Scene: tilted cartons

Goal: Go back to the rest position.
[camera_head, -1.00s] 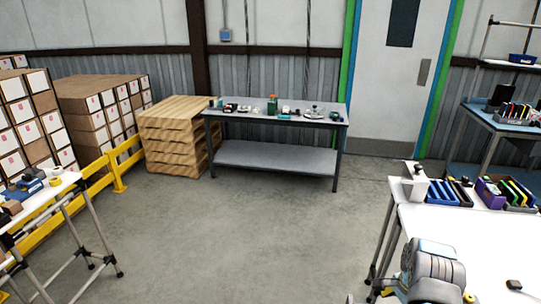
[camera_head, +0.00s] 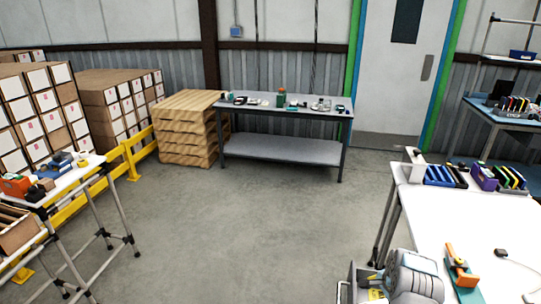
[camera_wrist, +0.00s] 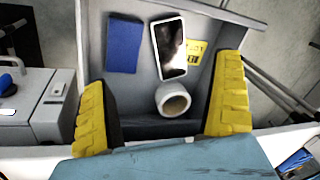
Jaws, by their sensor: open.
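My gripper (camera_wrist: 162,75) shows in the wrist view with its two yellow fingers spread wide and nothing held between them. It is over a grey open tray (camera_wrist: 93,30). In the tray lie a blue flat item (camera_wrist: 124,43), a dark-screened phone-like item (camera_wrist: 171,48) with a light frame, a white round cup or roll (camera_wrist: 173,100) and a yellow label (camera_wrist: 194,58). The fingers look apart from these items; their height above the tray is hard to tell.
A white table (camera_head: 425,225) at the right bears blue bins (camera_head: 444,175), a purple bin (camera_head: 483,177) and an orange item (camera_head: 462,264). A trestle table (camera_head: 85,178) stands left by a yellow rail (camera_head: 130,160). A grey bench (camera_head: 285,150) is at the back. The floor between is clear.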

